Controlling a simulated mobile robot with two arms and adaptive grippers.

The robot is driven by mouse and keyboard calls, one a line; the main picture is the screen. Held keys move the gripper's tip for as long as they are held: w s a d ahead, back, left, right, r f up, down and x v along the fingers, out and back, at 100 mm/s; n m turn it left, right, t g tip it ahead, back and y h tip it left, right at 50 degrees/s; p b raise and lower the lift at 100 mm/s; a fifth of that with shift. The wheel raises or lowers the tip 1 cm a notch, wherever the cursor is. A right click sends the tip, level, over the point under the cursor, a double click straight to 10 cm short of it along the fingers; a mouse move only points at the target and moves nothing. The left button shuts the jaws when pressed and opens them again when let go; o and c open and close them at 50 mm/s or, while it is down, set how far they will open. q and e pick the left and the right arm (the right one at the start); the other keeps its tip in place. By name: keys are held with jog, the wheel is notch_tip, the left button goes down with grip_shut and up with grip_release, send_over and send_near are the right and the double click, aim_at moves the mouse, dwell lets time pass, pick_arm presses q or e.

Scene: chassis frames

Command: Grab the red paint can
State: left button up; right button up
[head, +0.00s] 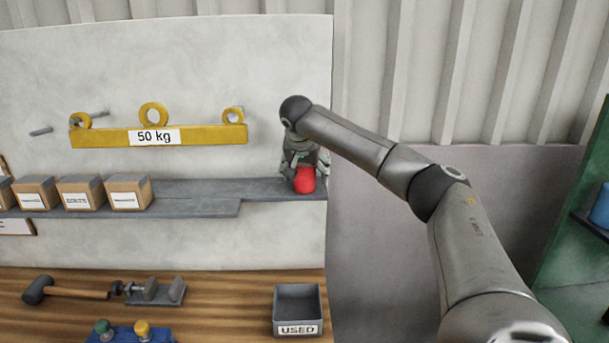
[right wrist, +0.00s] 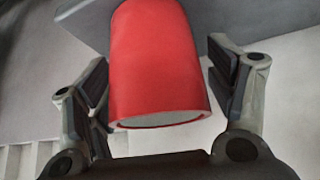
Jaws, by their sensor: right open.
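The red paint can (head: 305,180) stands at the right end of the grey wall shelf (head: 200,207). My right gripper (head: 302,165) is at the can, and its fingers partly hide the can's upper part. In the right wrist view the red can (right wrist: 158,65) sits between the two open fingers of the gripper (right wrist: 158,95). A gap shows between the can and the right finger. The left finger is close to the can, and I cannot tell whether it touches. My left gripper is not in view.
Several labelled cardboard boxes (head: 81,191) stand on the shelf's left part. A yellow 50 kg beam (head: 215,135) hangs above. Below, the wooden bench (head: 225,300) holds a grey USED bin (head: 298,329), a mallet (head: 70,290) and a vise (head: 155,291). The shelf between boxes and can is clear.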

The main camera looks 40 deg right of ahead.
jog(key=shift+r, duration=0.1)
jog(key=c, duration=1.3)
